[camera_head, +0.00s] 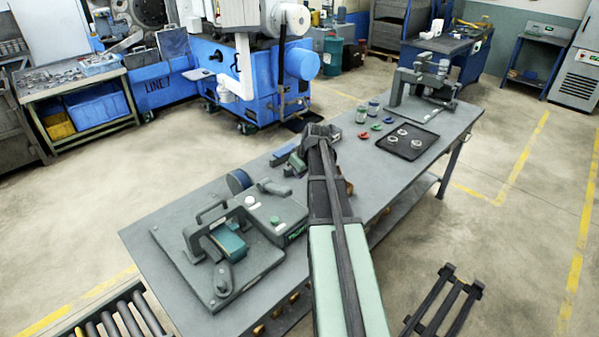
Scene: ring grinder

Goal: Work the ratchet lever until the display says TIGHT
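My arm reaches from the bottom edge up over the workbench. My gripper (322,130) is at its far end above the middle of the bench; its fingertips are too small and dark to tell open from shut. Left of the arm, a grey fixture plate (175,262) carries a dark bridge-shaped frame, a teal block (229,240) and a short upright lever-like part (222,278). Beside it is a grey-green box (262,212) with buttons and small green display text (297,231), too small to read. I cannot tell for sure which part is the ratchet lever. My gripper is apart from the fixture.
Right of my arm are small red and green items, a dark tray (407,141) with several rings, and a grey press-like device (425,85). A roller conveyor (115,318) stands at the front left.

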